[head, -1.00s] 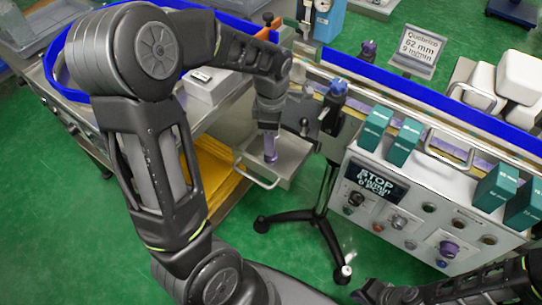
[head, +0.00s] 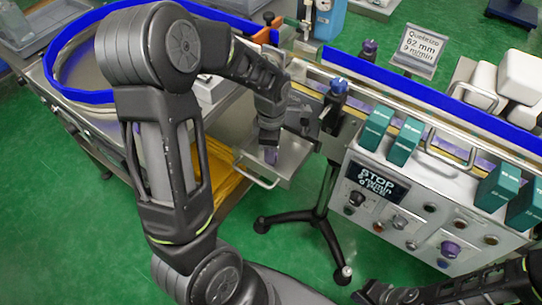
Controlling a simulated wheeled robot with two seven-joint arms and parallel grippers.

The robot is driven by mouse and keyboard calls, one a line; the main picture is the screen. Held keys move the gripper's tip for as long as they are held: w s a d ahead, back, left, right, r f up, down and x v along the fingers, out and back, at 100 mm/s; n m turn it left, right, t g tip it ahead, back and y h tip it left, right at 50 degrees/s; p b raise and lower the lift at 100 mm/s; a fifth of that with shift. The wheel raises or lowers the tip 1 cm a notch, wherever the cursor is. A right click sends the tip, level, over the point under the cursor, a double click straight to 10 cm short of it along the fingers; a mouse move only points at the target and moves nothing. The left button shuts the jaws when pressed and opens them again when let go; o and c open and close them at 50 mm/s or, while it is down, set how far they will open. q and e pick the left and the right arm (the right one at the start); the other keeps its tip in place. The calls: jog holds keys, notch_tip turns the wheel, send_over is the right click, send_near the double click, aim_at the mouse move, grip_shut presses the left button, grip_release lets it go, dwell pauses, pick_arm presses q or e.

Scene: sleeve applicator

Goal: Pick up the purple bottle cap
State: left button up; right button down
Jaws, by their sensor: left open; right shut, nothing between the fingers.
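A small purple item (head: 271,156), which I take to be the purple bottle cap, is on the metal tray (head: 285,172) left of the control panel. My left gripper (head: 270,145) points down right over it, with its upper part hidden by the fingers. The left gripper is open; whether the fingers touch the item cannot be made out. My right gripper (head: 372,293) is low at the bottom right, shut and empty, away from the tray.
A control panel (head: 400,215) with knobs and teal boxes (head: 376,127) stands to the right. A black tripod stand (head: 318,222) is below the tray.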

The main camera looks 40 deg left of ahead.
pick_arm(q)
jog(key=shift+c, duration=0.2)
grip_shut()
dwell(0.5)
